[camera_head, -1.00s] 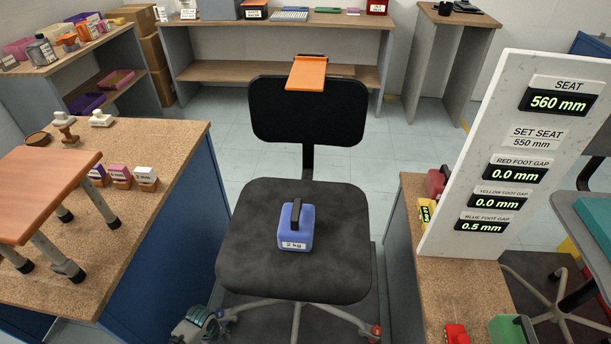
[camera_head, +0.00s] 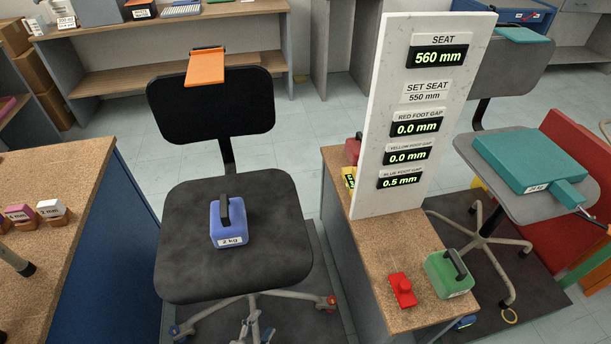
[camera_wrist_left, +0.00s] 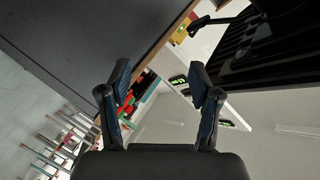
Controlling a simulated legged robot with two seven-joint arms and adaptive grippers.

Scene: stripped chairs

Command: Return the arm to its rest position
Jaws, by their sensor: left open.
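My left gripper (camera_wrist_left: 160,85) shows in the left wrist view with its two dark fingers spread apart and nothing between them. I cannot clearly make it out in the head view. A dark surface and part of the display board's readouts show beyond the fingers. In the head view, the black office chair (camera_head: 190,275) stands left of centre. A blue 2 kg weight (camera_head: 229,222) rests on its seat, and an orange plate (camera_head: 205,68) lies over the top of its backrest. My right gripper is in neither view.
A white display board (camera_head: 393,190) stands on a narrow cork-topped bench (camera_head: 385,265), with a red block (camera_head: 402,290) and green weight (camera_head: 450,273) in front. A grey chair at right bears a teal block (camera_head: 528,160). A cork-topped bench (camera_head: 50,165) stands at left.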

